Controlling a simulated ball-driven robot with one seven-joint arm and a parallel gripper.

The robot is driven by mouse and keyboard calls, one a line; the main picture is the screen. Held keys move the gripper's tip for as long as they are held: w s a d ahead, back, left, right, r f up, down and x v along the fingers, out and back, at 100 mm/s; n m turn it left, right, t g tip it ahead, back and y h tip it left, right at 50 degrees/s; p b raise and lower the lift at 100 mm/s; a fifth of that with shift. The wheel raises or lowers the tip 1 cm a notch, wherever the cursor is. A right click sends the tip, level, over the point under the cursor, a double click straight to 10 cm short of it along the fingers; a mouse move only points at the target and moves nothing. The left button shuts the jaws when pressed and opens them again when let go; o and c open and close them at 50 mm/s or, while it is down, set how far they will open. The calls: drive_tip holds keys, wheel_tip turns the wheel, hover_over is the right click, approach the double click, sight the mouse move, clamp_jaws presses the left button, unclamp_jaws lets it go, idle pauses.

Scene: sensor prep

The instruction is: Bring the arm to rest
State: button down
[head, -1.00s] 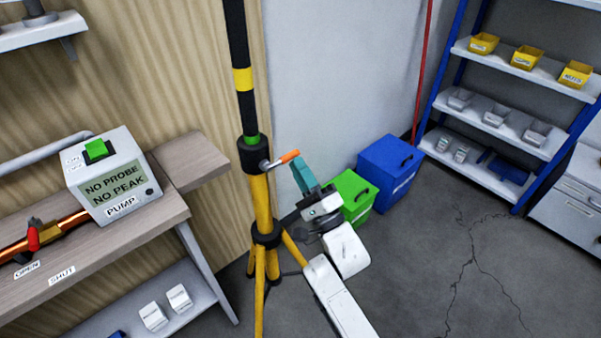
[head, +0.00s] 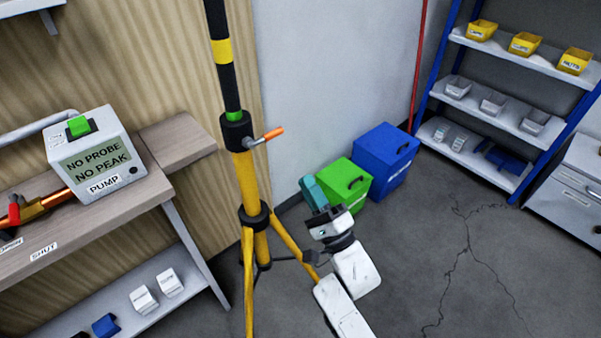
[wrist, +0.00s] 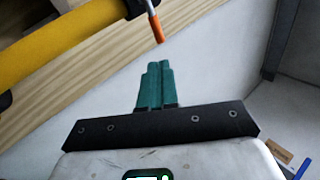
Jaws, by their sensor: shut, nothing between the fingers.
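My gripper (head: 309,182) has teal fingers and sits at the end of my white arm, just right of the yellow and black tripod pole (head: 247,180). In the wrist view, its two teal fingers (wrist: 158,68) are pressed together with nothing between them. The orange-tipped lever (head: 273,134) on the pole is above and left of the fingers in the head view. In the wrist view the orange tip (wrist: 156,28) appears just beyond the fingertips, apart from them.
A green bin (head: 345,177) and a blue bin (head: 388,158) stand behind my gripper. A bench (head: 100,215) with a pump box (head: 95,153) is at left. Blue-framed shelves (head: 500,115) are at right. The cracked floor (head: 440,260) between is clear.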

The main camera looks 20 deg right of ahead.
drive_tip(key=shift+v, duration=1.95)
drive_tip(key=shift+d, duration=0.2)
drive_tip(key=s+d+f+n+g+h+p, duration=0.1)
drive_tip(key=s+d+f+n+g+h, duration=0.25)
drive_tip(key=f+g, duration=0.2)
drive_tip(key=s+d+f+n+g+h+p, duration=0.2)
drive_tip(key=s+d+f+n+g+h, duration=0.1)
drive_tip(key=f+n+g, duration=0.3)
drive_tip(key=s+n+g+y+p, duration=0.1)
drive_tip(key=s+n+g, duration=0.7)
drive_tip(key=s, duration=1.5)
drive_tip(key=r+g, duration=0.1)
drive_tip(key=g, duration=0.2)
drive_tip(key=shift+p, duration=0.4)
drive_tip(key=shift+a+g, duration=0.1)
drive_tip(key=shift+g, duration=0.15)
